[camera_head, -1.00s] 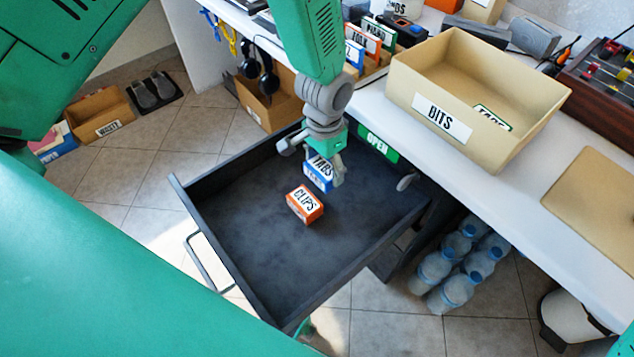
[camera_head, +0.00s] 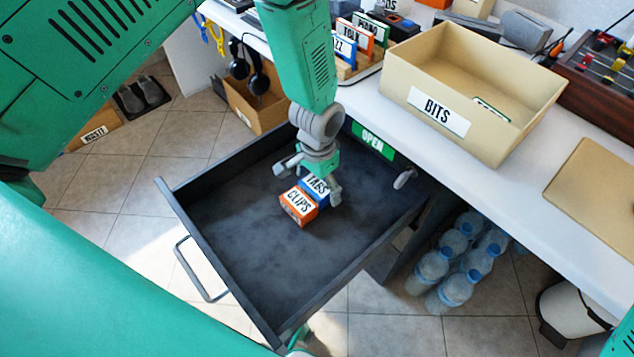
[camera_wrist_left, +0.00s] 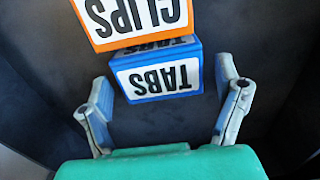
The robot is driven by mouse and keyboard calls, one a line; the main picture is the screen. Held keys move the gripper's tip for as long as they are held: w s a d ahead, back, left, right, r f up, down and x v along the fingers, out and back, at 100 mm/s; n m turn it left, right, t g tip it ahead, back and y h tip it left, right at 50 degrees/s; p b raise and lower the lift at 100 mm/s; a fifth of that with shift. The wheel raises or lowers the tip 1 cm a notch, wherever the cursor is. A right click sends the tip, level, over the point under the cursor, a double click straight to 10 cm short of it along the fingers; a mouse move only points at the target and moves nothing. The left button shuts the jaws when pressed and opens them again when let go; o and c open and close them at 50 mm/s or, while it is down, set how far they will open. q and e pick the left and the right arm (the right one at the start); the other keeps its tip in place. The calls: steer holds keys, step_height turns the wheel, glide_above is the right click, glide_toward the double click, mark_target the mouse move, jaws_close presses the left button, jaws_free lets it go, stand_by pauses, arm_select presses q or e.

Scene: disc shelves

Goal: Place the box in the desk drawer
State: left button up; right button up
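The desk drawer (camera_head: 255,265) is dark grey and stands pulled open in the head view. A blue box with a white TABS label (camera_head: 317,189) is down inside it, beside an orange CLIPS box (camera_head: 298,207). My left gripper (camera_head: 309,184) is over the TABS box with its fingers spread. In the left wrist view the TABS box (camera_wrist_left: 157,78) sits just beyond and between the open fingers (camera_wrist_left: 163,88), with gaps at both sides. The CLIPS box (camera_wrist_left: 130,18) is close against it. My right gripper is not in view.
Bottles (camera_head: 455,265) stand on the floor at right. Much of the drawer floor is bare.

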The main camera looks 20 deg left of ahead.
mark_target(319, 185)
arm_select(q)
steer(key=shift+d+r, duration=0.2)
steer(key=shift+d, duration=0.25)
steer(key=shift+d+r, duration=0.15)
steer(key=shift+r, duration=0.2)
step_height(319, 185, up, 11)
steer(key=p, duration=0.4)
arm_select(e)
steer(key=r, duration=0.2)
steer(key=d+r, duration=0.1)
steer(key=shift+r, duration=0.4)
arm_select(q)
steer(key=shift+a, duration=0.45)
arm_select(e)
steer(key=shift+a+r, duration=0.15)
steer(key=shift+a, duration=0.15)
